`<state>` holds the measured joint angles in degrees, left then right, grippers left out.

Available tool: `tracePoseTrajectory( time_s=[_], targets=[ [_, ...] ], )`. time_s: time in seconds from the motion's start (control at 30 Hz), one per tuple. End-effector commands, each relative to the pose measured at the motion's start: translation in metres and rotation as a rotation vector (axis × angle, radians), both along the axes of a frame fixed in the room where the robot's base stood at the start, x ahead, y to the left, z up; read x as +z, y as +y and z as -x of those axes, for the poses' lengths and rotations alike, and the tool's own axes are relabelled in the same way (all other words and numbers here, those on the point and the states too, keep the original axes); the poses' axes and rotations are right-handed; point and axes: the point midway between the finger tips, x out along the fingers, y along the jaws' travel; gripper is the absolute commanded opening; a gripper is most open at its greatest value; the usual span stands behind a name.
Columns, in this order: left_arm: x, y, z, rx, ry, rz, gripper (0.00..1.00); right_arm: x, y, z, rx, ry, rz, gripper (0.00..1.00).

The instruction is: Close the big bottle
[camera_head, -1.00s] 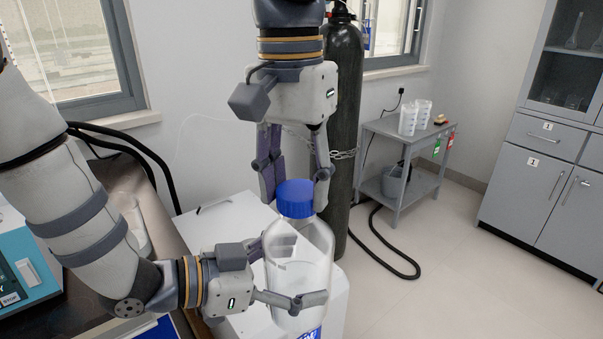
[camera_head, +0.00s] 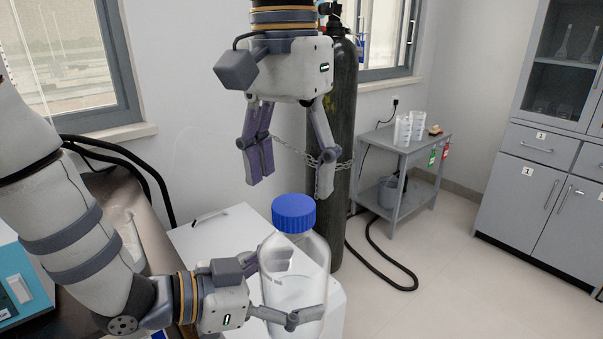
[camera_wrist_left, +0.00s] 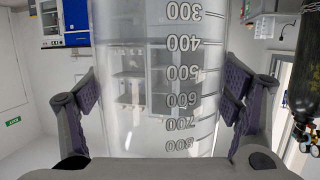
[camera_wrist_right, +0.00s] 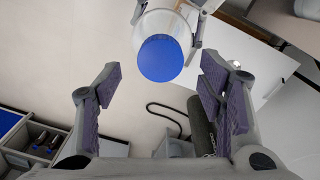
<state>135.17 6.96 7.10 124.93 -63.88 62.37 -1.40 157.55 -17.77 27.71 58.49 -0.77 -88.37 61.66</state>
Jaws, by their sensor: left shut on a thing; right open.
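The big clear bottle (camera_head: 293,268) stands upright with a blue cap (camera_head: 293,213) seated on its neck. My left gripper (camera_head: 272,290) is shut on the bottle's body from the left side. In the left wrist view the graduated bottle (camera_wrist_left: 155,90) fills the space between the fingers. My right gripper (camera_head: 292,187) is open and empty above the cap, pointing down, with a gap below its fingertips. In the right wrist view the blue cap (camera_wrist_right: 160,58) lies beyond the open fingers, touching neither.
A white box-like surface (camera_head: 215,235) is beside and behind the bottle. A dark gas cylinder (camera_head: 338,120) with a chain stands close behind my right gripper. A grey cart (camera_head: 400,150) with white beakers stands further right. Open floor lies to the right.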

Motion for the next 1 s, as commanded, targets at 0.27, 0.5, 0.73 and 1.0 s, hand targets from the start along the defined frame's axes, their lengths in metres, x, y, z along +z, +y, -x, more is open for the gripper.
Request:
tracePoseTrajectory(
  time_s=[0.27, 0.5, 0.73, 1.0],
  targets=[
    [0.003, -0.001, -0.001, 0.000, -0.006, 0.005, 0.05, 0.008, 0.000, 0.001, 0.001, 0.000, 0.001, 0.63],
    [0.003, 0.000, -0.001, 0.000, -0.006, 0.005, 0.05, 0.009, 0.001, 0.001, 0.214, 0.007, -0.001, 0.60],
    [0.003, -0.001, -0.001, 0.000, -0.006, 0.005, 0.05, 0.013, 0.002, 0.002, 1.081, 0.034, -0.012, 0.60],
    [0.003, -0.001, -0.001, 0.000, -0.006, 0.005, 0.05, 0.021, 0.001, 0.001, 2.159, 0.047, -0.025, 0.60]
  ],
)
